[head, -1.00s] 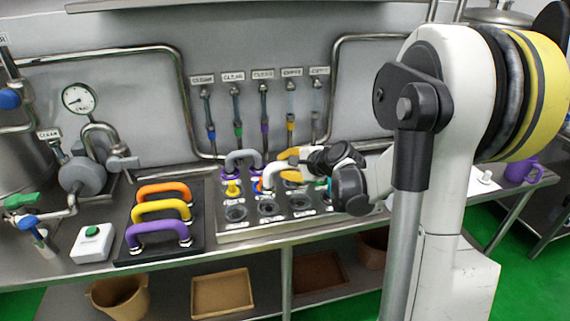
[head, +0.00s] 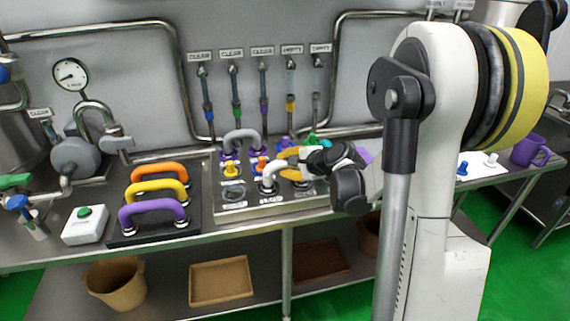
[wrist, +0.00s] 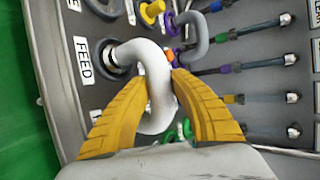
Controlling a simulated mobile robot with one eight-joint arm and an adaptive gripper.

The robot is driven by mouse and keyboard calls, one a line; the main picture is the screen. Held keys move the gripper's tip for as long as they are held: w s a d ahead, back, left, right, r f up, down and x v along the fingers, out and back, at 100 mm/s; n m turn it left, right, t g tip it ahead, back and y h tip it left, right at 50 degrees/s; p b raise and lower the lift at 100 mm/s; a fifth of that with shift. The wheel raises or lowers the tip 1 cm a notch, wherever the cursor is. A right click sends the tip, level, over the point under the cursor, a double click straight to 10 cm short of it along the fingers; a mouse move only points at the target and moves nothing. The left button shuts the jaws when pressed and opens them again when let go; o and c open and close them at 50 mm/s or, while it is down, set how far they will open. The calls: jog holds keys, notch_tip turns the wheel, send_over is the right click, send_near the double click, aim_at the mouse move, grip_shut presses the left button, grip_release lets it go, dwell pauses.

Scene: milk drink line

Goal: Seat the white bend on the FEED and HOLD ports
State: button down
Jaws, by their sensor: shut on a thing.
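The white bend (head: 270,174) is a U-shaped pipe held over the steel port panel (head: 265,208). My gripper (head: 287,163) is shut on it. In the wrist view the yellow fingers of my gripper (wrist: 160,88) close on both sides of the white bend (wrist: 152,75). Its near end is at the port by the FEED label (wrist: 83,60), with a dark ring around it. I cannot tell if that end is fully down. The other end and the HOLD port are hidden by the bend and fingers.
A grey bend (head: 241,137) stands behind the white one. A yellow plug (head: 231,169) and an orange plug (head: 262,164) are close by.

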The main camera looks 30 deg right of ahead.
jog(key=c, duration=1.1)
grip_release()
jog(key=shift+c, duration=0.2)
jog(key=shift+r, duration=0.1)
jog(key=v, duration=1.2)
